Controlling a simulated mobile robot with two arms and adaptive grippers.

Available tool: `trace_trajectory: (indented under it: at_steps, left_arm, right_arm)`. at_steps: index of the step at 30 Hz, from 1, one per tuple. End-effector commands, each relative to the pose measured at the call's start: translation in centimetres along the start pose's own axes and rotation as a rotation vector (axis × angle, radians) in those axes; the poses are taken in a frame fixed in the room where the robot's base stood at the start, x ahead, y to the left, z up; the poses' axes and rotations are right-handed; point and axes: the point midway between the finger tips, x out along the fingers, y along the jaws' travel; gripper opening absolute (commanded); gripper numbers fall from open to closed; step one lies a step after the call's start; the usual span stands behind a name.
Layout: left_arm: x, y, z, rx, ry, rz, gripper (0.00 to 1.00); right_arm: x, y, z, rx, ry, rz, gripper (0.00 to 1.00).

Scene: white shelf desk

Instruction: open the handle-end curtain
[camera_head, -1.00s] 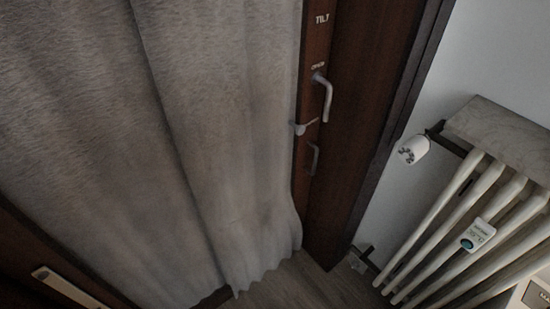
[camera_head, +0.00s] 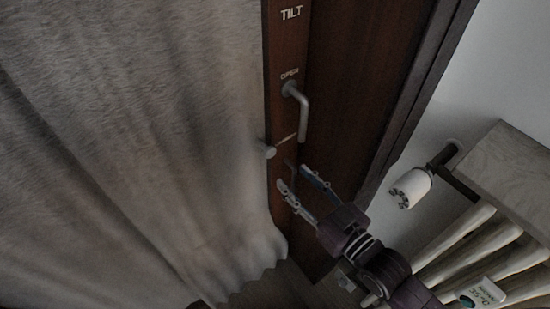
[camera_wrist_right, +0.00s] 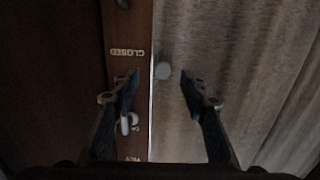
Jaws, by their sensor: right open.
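The grey curtain (camera_head: 150,130) hangs in folds over the left of the head view, its right edge beside a dark wooden frame. A small pale knob on a thin stem (camera_head: 269,152) sticks out at this edge. My right gripper (camera_head: 291,176) is open and empty, just below the knob in the head view. In the right wrist view the knob (camera_wrist_right: 162,71) appears between my spread fingertips (camera_wrist_right: 158,74), with the curtain (camera_wrist_right: 240,80) to the right. I cannot tell how deep the knob sits between the fingers. My left gripper is not in view.
A metal window handle (camera_head: 301,110) is mounted on the wooden frame (camera_head: 350,90) above my gripper, between printed labels. A radiator (camera_head: 465,245) with a white valve knob (camera_head: 410,187) and a shelf (camera_head: 510,170) stand at the right, close to my right arm.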

Motion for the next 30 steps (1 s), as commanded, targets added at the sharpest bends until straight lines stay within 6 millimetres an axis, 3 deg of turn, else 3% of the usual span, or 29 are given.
trace_trajectory:
  at_steps: [4, 19, 30]
  left_arm:
    - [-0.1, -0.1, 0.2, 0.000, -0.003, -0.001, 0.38]
    - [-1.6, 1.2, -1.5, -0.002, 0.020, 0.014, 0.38]
    - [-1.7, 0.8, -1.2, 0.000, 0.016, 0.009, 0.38]
  right_arm:
    - [0.5, -0.7, -1.9, 0.000, 0.045, -0.022, 0.41]
    - [6.9, -0.8, -2.1, 0.000, 0.044, -0.020, 0.41]
    - [7.7, -0.8, -2.0, 0.000, 0.042, -0.020, 0.41]
